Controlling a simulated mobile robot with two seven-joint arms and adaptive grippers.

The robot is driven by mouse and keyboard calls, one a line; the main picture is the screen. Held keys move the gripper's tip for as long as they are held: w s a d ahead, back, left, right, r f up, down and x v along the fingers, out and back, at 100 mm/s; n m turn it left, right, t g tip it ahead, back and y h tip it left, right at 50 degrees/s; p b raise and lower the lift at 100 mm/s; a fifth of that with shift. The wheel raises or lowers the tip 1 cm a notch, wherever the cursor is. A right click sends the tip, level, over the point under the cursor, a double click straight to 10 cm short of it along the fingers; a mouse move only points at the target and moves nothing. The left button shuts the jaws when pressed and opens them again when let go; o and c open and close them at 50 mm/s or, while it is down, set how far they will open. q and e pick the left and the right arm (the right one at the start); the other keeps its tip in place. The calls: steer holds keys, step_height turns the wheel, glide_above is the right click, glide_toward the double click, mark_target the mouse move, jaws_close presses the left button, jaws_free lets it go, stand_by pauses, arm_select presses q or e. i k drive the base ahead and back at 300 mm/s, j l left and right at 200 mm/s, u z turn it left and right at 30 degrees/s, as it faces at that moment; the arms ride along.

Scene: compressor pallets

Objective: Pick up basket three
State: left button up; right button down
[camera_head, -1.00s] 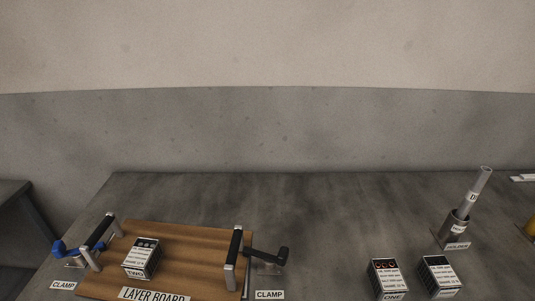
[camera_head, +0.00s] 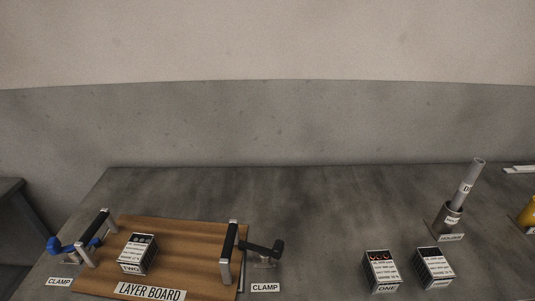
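No basket marked three can be made out. A small box marked TWO (camera_head: 137,254) stands on the brown layer board (camera_head: 190,245) at the lower left. A similar box marked ONE (camera_head: 381,272) stands on the grey table at the lower right. Another like box (camera_head: 434,268) stands just right of it; its label is too small to read. Neither of my grippers shows in the view.
The layer board has two upright black-and-silver handles, with a blue clamp (camera_head: 62,246) on the left and a black clamp (camera_head: 262,250) on the right. A holder (camera_head: 450,220) with a grey tube stands at right. The table's middle is clear.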

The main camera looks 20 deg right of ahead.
mark_target(432, 269)
steer(key=z, duration=1.55)
